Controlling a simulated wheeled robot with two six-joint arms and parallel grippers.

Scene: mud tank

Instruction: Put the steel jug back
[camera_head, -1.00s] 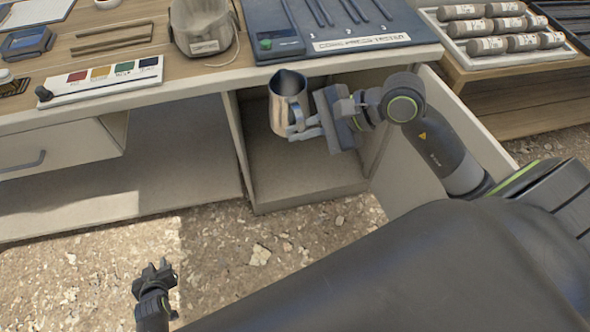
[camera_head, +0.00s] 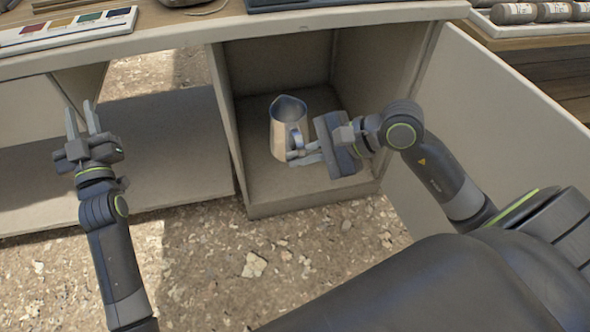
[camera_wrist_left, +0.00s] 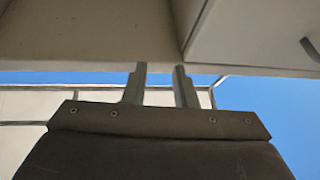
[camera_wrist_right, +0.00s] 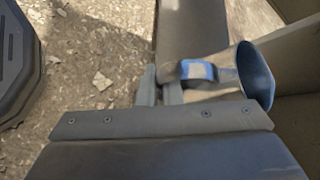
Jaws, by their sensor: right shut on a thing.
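The steel jug (camera_head: 284,132) is upright at the open cupboard compartment (camera_head: 262,190) under the bench, in front of its inner space. My right gripper (camera_head: 300,153) is shut on the jug's handle from the right. In the right wrist view the jug (camera_wrist_right: 254,76) shows with its handle (camera_wrist_right: 197,72) by the fingertips (camera_wrist_right: 160,88). I cannot tell whether the jug's base touches the compartment floor. My left gripper (camera_head: 83,118) is open and empty at the left, in front of the lower shelf. Its spread fingers also show in the left wrist view (camera_wrist_left: 160,85).
The compartment's door (camera_head: 500,130) stands open at the right, beside my right arm. The divider wall (camera_head: 226,120) bounds the compartment on the left. The bench top's front edge (camera_head: 300,30) hangs above. A colour chart strip (camera_head: 70,32) lies on the bench at the upper left.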

